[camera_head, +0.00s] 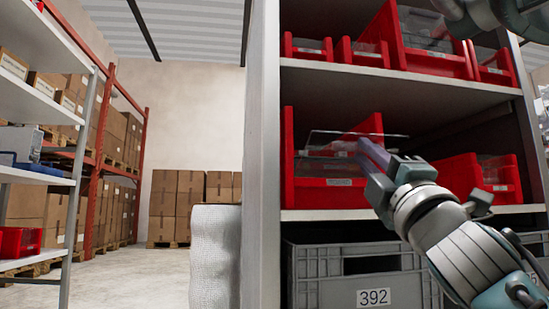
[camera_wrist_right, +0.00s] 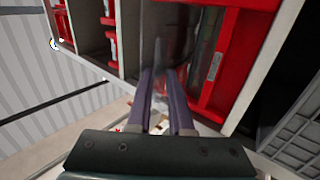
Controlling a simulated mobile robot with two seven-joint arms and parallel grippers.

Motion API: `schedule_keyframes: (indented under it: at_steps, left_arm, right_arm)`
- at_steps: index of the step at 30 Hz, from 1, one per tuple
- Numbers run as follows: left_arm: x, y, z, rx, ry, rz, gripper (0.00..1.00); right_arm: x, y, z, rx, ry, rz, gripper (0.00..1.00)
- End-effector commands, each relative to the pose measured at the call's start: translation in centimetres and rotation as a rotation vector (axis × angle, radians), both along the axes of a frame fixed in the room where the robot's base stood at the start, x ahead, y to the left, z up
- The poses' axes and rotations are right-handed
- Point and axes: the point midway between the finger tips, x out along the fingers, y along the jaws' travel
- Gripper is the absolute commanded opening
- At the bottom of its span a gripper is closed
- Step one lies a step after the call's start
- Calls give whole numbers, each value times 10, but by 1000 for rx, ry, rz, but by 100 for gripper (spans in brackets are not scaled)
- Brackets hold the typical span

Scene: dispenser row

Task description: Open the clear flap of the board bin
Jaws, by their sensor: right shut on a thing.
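The red board bin (camera_head: 330,183) stands on the middle shelf, with a pale label on its front wall. Its clear flap (camera_head: 335,142) shows as a thin see-through sheet, tilted up above the front wall and seen nearly edge-on. My right gripper (camera_head: 368,153) reaches in from the lower right and is shut on the flap near its right part. In the right wrist view, the two purple fingers (camera_wrist_right: 160,88) close on a thin edge, beside the bin's red wall (camera_wrist_right: 242,55). The exact contact is hard to see. My left gripper is not in view.
Another red bin (camera_head: 458,176) stands right of the board bin, behind my right wrist. Several red bins line the upper shelf (camera_head: 400,82). A grey crate marked 392 (camera_head: 325,292) sits below. A grey post (camera_head: 263,150) borders the shelf on the left.

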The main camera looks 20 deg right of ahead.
Motion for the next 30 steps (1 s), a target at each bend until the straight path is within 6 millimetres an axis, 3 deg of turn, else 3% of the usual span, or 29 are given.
schedule_keyframes:
  at_steps: [5,20,21,27,30]
  left_arm:
    - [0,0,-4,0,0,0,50]
    - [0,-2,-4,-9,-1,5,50]
    - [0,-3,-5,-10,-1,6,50]
    - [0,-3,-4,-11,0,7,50]
    - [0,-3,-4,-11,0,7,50]
  right_arm:
    - [0,0,-8,3,6,-2,0]
    - [0,0,-8,1,1,1,0]
    - [-1,0,-8,1,0,1,21]
    - [-1,0,-7,0,-2,1,43]
    - [-1,1,-6,-1,-3,1,45]
